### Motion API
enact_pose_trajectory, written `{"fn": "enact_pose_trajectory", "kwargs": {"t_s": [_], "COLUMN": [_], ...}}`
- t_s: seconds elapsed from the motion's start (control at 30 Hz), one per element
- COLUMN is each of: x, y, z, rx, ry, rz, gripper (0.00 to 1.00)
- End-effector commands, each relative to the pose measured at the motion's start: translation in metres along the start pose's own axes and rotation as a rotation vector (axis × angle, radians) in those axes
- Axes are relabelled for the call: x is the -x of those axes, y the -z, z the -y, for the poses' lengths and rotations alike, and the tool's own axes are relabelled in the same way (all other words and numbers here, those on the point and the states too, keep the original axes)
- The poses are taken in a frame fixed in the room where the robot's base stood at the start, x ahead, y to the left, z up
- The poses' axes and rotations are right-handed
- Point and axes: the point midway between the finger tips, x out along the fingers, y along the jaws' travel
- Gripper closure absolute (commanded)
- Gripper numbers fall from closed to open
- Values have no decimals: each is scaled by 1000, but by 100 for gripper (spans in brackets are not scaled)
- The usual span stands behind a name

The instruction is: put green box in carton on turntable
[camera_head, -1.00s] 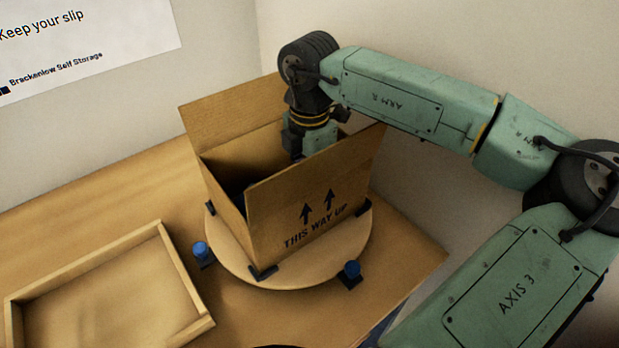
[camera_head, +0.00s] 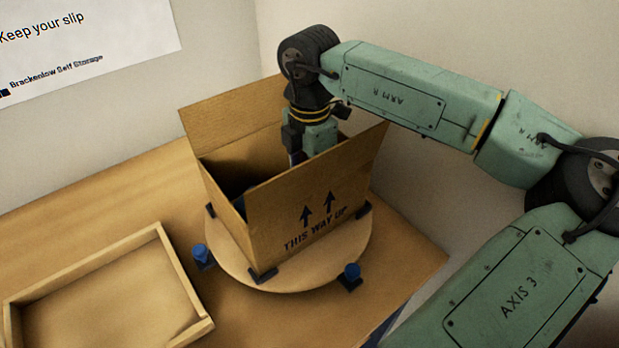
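The open brown carton (camera_head: 302,222) stands upright on the round wooden turntable (camera_head: 327,268), its top flaps raised. Its near side reads "THIS WAY UP". My gripper (camera_head: 310,142) points down into the carton's opening, toward the back right. Its fingertips are hidden behind the carton's near wall, so I cannot see whether they are open or hold anything. No green box can be made out; the carton's floor is mostly hidden. Something dark blue (camera_head: 239,204) shows low inside the carton at the left, too little to identify.
An empty shallow wooden tray (camera_head: 190,283) lies on the wooden table (camera_head: 110,200) at left. A blue-topped knob (camera_head: 201,252) and another (camera_head: 351,272) stand at the turntable's edge. Walls close off the back and right. The table at left behind the tray is clear.

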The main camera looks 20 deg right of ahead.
Motion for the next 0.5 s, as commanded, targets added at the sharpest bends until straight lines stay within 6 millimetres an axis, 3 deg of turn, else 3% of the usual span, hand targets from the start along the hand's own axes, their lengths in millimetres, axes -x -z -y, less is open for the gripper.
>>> {"fn": "enact_pose_trajectory", "kwargs": {"t_s": [0.3, 0.5], "x": [68, 98], "y": [-1, 0], "z": [0, 0], "rx": [-3, -1], "ry": [-2, -1], "rz": [4, 2], "gripper": [31, 31]}}
